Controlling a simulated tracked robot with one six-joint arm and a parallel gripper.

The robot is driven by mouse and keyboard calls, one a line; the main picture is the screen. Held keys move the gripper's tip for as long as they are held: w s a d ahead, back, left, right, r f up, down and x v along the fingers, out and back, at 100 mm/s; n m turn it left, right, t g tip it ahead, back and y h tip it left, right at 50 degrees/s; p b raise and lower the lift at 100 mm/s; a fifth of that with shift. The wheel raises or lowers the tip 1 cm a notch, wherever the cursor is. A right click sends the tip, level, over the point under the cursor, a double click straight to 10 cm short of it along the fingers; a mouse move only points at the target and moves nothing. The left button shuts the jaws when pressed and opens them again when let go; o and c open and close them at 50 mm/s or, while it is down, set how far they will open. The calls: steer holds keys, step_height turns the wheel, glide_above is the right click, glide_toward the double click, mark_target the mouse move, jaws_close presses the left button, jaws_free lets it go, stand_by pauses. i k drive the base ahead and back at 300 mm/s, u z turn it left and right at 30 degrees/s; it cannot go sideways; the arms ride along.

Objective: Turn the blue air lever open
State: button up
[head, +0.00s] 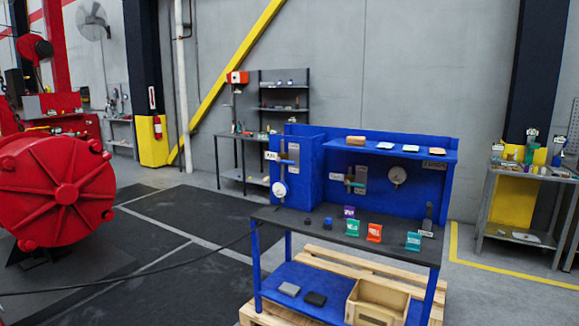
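A blue workbench (436,190) stands right of centre in the head view. Its left upright panel carries a small valve plate (293,153) with a lever-like part and a white label. A second valve plate (361,178) is on the back panel, with a brown upright part and a small teal-blue part (357,184) that may be the lever. The parts are too small to tell which is the blue air lever or how it is set. My gripper is not in view.
Round gauges (279,190) (397,175) sit by the valves. Several coloured card stands, including an orange one (374,233), are on the dark benchtop. A wooden crate (377,302) is below. A red drum (66,195) stands left; a dark cable crosses the floor.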

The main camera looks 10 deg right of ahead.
mark_target(277, 160)
steer(key=u, duration=0.55)
steer(key=i, duration=1.05)
steer(key=u, duration=0.6)
steer(key=i, duration=1.55)
steer(key=z, duration=0.8)
steer(key=i, duration=0.8)
steer(key=z, duration=0.4)
